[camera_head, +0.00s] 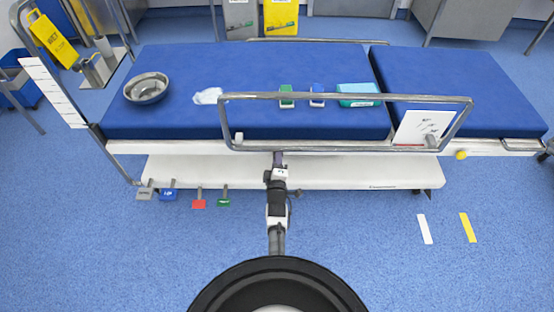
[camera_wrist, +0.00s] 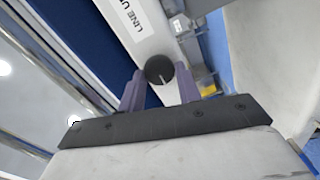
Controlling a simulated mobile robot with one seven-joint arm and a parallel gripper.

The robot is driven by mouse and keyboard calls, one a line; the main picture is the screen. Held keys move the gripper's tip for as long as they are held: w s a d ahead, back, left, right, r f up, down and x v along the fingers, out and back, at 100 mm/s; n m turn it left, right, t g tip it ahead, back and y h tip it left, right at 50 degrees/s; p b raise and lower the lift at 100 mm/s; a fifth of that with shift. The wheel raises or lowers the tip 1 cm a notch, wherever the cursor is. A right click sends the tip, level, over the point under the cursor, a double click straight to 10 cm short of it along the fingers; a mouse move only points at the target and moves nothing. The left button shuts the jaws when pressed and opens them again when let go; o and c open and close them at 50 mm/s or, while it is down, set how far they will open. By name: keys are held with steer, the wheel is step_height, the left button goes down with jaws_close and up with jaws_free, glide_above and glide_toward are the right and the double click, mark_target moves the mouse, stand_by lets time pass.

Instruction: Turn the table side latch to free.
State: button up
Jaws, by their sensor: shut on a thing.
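My gripper (camera_head: 279,158) reaches the white side edge of the operating table (camera_head: 340,148) from the front, below the raised side rail. In the wrist view, its two purple fingers (camera_wrist: 161,80) stand on either side of a dark round knob (camera_wrist: 159,66) and are shut on it. The knob has a pale line on its face, pointing toward the lower part of the picture. It sits on a white surface with a partly cut-off label reading "LINE U". I take this knob to be the side latch; in the head view the gripper hides it.
The metal side rail (camera_head: 345,98) stands above my gripper. A yellow knob (camera_head: 461,155) is on the table edge far right. Coloured pedals (camera_head: 198,204) are low at left. A steel bowl (camera_head: 146,88) and small boxes lie on the blue mattress. The front floor is clear.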

steer(key=shift+f, duration=0.1)
stand_by(0.3)
steer(key=o, duration=1)
steer(key=shift+c, duration=0.2)
steer(key=s+p, duration=0.5)
steer(key=s, duration=0.9)
steer(key=shift+p, duration=0.35)
